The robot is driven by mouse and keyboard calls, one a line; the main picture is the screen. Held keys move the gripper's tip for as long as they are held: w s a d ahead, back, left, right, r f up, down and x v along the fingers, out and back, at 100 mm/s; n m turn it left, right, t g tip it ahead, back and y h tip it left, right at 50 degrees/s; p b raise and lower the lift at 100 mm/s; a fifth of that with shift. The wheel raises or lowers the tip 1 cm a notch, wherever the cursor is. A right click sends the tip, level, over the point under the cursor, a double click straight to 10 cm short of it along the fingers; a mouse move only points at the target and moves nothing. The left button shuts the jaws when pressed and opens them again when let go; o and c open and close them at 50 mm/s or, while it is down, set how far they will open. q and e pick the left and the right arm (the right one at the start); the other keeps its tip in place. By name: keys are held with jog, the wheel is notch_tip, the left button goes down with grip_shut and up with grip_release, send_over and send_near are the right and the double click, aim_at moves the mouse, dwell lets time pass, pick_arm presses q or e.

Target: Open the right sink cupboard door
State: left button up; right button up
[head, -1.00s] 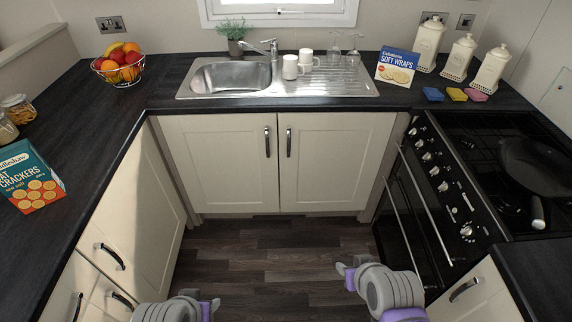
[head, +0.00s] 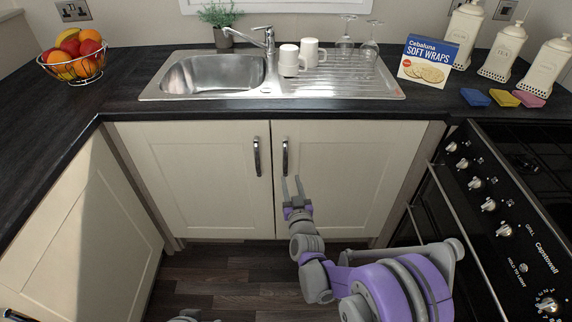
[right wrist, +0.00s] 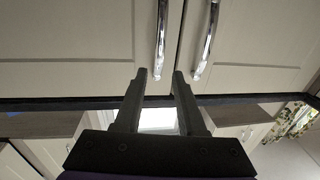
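The right sink cupboard door (head: 345,190) is closed, beside the closed left door (head: 200,185). The right door's upright chrome bar handle (head: 285,157) is near the doors' meeting edge. My right gripper (head: 291,180) is open and empty, its fingers pointing up at the lower end of this handle. In the right wrist view, which looks turned over, the handle (right wrist: 161,40) lies ahead, in line with the gap between my gripper's fingers (right wrist: 159,74). Contact cannot be made out. Only a grey bit of my left arm shows at the head view's bottom edge.
The left door's handle (head: 257,157) is close beside the right one. The dark worktop (head: 250,112) overhangs the doors, with the sink (head: 215,75) above. The black cooker (head: 490,200) stands at the right. Dark floor (head: 225,275) lies open in front.

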jog(key=w+a, duration=0.1)
jog(key=w, duration=0.9)
jog(key=shift+w+a+b, duration=0.2)
jog(key=shift+a+b, duration=0.1)
jog(key=shift+b, duration=0.05)
grip_shut()
dwell(0.9)
